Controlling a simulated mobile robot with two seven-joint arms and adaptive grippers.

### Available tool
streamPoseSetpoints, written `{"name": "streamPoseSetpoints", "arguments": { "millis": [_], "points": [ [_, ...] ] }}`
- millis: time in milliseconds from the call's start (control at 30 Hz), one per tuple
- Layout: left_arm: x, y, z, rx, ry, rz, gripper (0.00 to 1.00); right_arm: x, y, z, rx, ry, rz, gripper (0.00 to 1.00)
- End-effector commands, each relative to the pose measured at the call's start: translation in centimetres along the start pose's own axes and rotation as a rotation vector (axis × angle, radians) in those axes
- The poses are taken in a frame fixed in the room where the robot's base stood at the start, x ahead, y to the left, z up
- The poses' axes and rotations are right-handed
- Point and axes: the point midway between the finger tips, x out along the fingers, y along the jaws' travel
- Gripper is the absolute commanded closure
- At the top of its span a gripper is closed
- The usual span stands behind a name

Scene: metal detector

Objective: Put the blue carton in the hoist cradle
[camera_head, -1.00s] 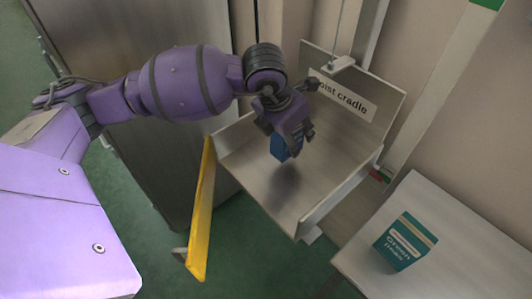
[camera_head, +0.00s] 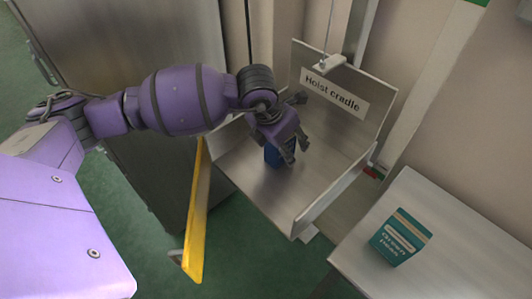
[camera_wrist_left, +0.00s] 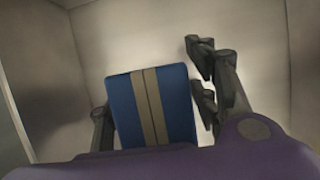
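The blue carton (camera_head: 278,157), with tan stripes, is low inside the hoist cradle (camera_head: 268,187), a grey open tray with a labelled back wall. My left gripper (camera_head: 288,147) is above the cradle floor with its fingers around the carton. Whether the carton's base touches the floor is hidden. My right gripper is not in view.
A teal green peas carton (camera_head: 400,238) stands on a grey table (camera_head: 455,235) at the right. A hoist cable and bracket (camera_head: 328,64) hang at the back wall. The cradle's front floor is clear.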

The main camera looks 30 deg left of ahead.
Motion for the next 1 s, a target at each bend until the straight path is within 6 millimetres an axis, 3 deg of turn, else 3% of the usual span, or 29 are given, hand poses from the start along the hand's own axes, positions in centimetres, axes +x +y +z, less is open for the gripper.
{"name": "streamPoseSetpoints", "arguments": {
  "millis": [333, 800, 1000],
  "points": [
    [-1.1, 0.0, 0.3, 0.002, -0.004, 0.0, 0.47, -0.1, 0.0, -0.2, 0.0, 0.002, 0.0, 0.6],
    [-10.3, 0.0, 0.2, 0.002, -0.004, 0.002, 0.47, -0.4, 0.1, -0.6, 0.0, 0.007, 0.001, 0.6],
    [-12.1, 0.0, 0.2, 0.002, -0.002, 0.0, 0.47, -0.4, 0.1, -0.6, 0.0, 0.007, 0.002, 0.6]
  ]
}}
